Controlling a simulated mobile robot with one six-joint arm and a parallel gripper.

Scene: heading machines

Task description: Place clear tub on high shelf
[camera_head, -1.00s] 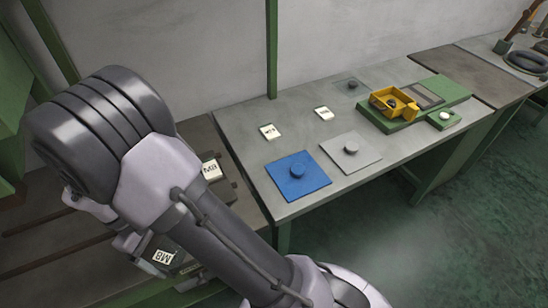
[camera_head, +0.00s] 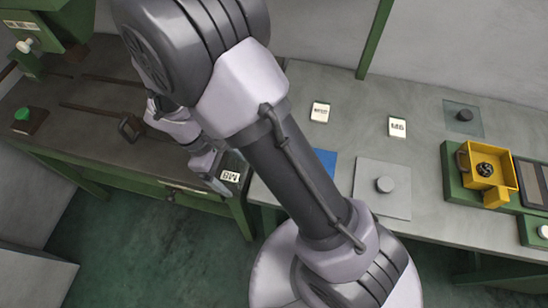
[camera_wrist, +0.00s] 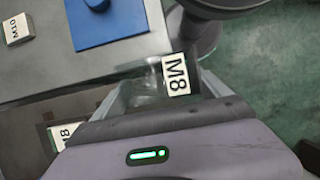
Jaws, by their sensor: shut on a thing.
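The clear tub (camera_head: 230,176) with a white M8 label hangs at the end of my arm, in front of the brown bench. In the wrist view the see-through tub (camera_wrist: 150,86) sits between the fingers, its M8 label facing the camera. My gripper (camera_head: 210,168) is shut on it; it also shows in the wrist view (camera_wrist: 158,92). The tub's contents are too unclear to tell. No high shelf can be made out in either view.
The brown bench (camera_head: 85,150) has a green machine (camera_head: 45,35) at the back left. The grey table (camera_head: 420,215) holds a blue plate (camera_head: 323,160), a grey plate (camera_head: 383,188), a clear plate (camera_head: 463,117), label cards (camera_head: 397,127) and a yellow bin (camera_head: 489,165).

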